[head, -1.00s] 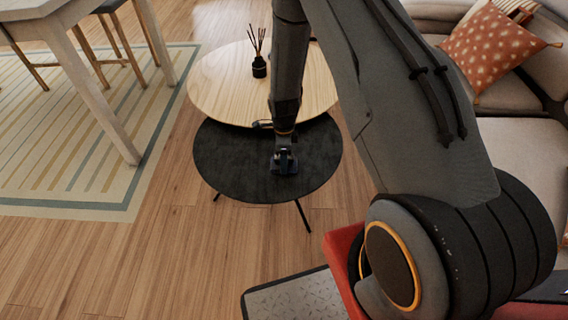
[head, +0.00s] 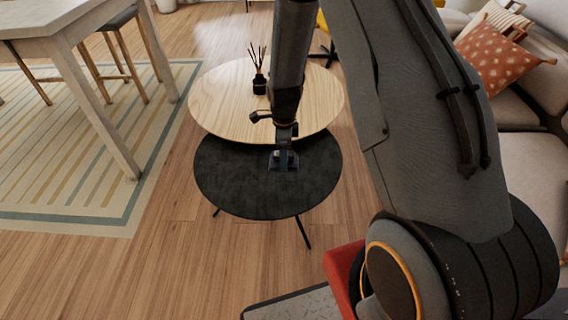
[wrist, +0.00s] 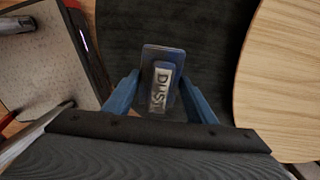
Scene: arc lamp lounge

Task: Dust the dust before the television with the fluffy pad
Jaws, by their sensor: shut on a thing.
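My gripper (head: 284,163) is over the round black table. In the wrist view its two blue fingers are shut on the dusting pad (wrist: 160,85), a dark blue block with a pale label that reads like "DUST". The pad's underside is hidden. I cannot tell whether the pad touches the black table (head: 235,180) or hovers just above it. No television and no dust can be made out in these frames.
A round wooden table (head: 215,100) stands behind the black one, bearing a dark reed diffuser (head: 259,84). A sofa (head: 525,150) with cushions is at the right. A pale dining table (head: 60,30) and striped rug (head: 60,150) are at the left. Wood floor (head: 170,260) is clear in front.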

